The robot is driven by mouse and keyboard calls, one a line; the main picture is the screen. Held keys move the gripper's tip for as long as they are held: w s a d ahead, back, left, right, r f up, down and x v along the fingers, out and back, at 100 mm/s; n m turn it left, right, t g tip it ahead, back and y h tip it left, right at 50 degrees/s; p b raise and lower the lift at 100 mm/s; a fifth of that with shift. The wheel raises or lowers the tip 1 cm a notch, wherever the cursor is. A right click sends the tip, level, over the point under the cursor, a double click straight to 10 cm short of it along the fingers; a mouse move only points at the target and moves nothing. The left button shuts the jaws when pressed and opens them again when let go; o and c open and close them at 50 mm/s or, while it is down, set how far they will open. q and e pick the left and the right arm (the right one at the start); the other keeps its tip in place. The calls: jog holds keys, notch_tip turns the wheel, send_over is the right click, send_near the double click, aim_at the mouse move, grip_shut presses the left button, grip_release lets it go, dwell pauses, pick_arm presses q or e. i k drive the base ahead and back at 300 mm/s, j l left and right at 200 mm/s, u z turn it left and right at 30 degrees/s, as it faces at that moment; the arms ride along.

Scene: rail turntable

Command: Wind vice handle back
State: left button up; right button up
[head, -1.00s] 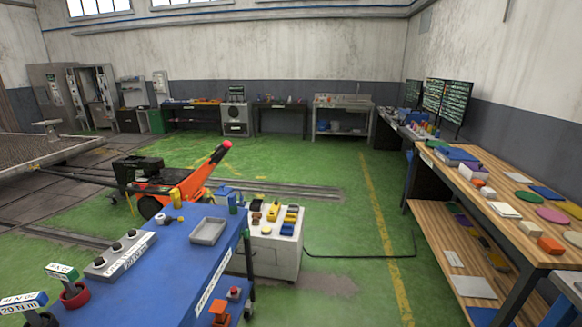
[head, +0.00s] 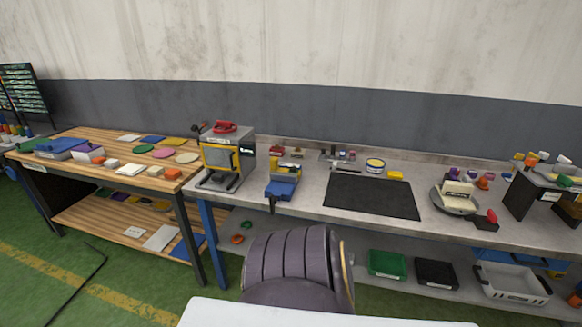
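A blue bench vice (head: 283,184) is mounted at the front edge of the grey workbench (head: 300,210), left of a black mat. A dark part hangs below its front, over the bench edge. It is too small to tell whether this is the handle or how far it is wound. Neither of my grippers is in view.
A grey machine with a yellow-framed front (head: 228,158) stands just left of the vice. The black mat (head: 372,195) lies clear to its right. A wooden bench (head: 75,155) with flat coloured pieces is at left. A green tray (head: 387,264) sits on the lower shelf.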

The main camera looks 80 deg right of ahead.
aim_at(273, 200)
jog(key=z, duration=2.55)
